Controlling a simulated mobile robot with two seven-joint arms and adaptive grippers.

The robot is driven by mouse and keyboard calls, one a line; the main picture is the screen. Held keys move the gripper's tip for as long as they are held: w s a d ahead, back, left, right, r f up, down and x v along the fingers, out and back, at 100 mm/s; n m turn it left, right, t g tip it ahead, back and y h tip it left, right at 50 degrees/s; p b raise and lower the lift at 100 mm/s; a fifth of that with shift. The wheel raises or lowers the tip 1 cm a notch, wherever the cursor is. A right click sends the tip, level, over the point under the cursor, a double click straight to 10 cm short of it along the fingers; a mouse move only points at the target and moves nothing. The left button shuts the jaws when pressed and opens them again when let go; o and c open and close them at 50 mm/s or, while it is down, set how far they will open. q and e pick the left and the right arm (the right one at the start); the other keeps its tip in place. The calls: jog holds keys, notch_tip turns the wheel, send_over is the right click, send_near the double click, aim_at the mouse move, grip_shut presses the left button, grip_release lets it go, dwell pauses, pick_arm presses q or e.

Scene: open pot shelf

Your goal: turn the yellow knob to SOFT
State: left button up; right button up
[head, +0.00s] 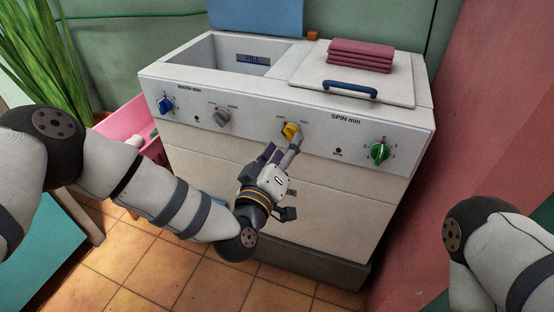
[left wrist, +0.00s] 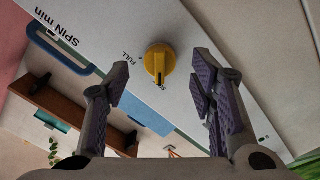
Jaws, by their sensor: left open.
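The yellow knob (head: 290,131) sits on the white front panel of the washing machine, between the grey knob and the green knob. In the left wrist view the knob (left wrist: 159,62) shows a dark line at its lower end, beside a partly hidden label starting "SO". A "FULL" label is to its left. My left gripper (head: 282,148) is open in front of the knob. In the left wrist view its fingers (left wrist: 162,75) stand apart on either side, with the knob between and beyond the tips. I see no contact. My right gripper is out of view.
A blue knob (head: 166,105) and a grey knob (head: 221,117) are to the left, a green knob (head: 380,152) to the right. Folded red cloths (head: 360,55) lie on the lid with the blue handle (head: 350,90). A pink wall (head: 480,130) stands at right.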

pick_arm(q)
jog(key=v, duration=0.8)
jog(key=shift+s+a, duration=0.15)
jog(key=shift+s, duration=0.2)
